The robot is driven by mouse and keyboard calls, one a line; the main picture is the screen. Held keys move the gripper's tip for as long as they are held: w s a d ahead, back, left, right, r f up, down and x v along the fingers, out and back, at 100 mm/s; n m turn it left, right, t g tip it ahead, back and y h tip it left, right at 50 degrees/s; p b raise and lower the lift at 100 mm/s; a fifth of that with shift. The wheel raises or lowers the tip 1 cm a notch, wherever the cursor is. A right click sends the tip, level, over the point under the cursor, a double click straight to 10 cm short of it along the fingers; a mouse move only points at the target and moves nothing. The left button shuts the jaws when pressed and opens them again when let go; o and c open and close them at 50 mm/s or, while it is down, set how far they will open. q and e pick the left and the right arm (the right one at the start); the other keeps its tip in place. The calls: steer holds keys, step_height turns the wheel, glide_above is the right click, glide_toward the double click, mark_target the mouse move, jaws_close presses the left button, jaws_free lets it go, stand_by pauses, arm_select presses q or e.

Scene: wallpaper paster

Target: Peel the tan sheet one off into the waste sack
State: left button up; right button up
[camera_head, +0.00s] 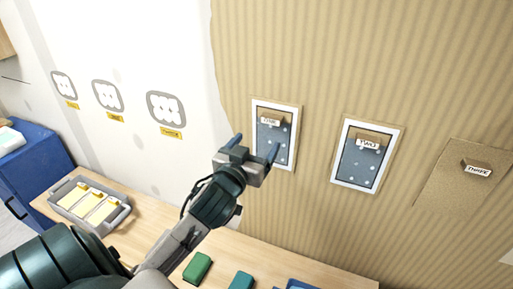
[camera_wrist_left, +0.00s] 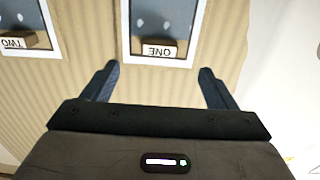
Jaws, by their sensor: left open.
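A panel labelled ONE (camera_head: 276,148) is on the tan striped wall, with a speckled blue-grey face, a white border and a thin tan edge. A small tan block with the ONE label (camera_wrist_left: 157,48) sticks out from it. No plain tan sheet shows on panel ONE. My left gripper (camera_head: 252,147) is open and empty in front of this panel's left side. In the left wrist view, the ONE label lies between and beyond its two fingertips (camera_wrist_left: 158,68). I cannot make out a waste sack for certain. My right gripper is not in view.
A similar panel TWO (camera_head: 362,170) and a plain tan panel THREE (camera_head: 445,195) are to the right. A wooden table (camera_head: 310,270) below holds a grey tray (camera_head: 70,210) and green and teal blocks (camera_head: 198,267). A blue box (camera_head: 38,160) stands at the left.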

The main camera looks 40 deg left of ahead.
mark_target(269, 126)
arm_select(q)
steer(key=shift+p+x, duration=0.95)
steer(key=shift+x, duration=4)
steer(key=shift+f, duration=0.1)
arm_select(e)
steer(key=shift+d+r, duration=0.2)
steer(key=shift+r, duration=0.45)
arm_select(q)
steer(key=shift+s, duration=0.1)
steer(key=c, duration=1.1)
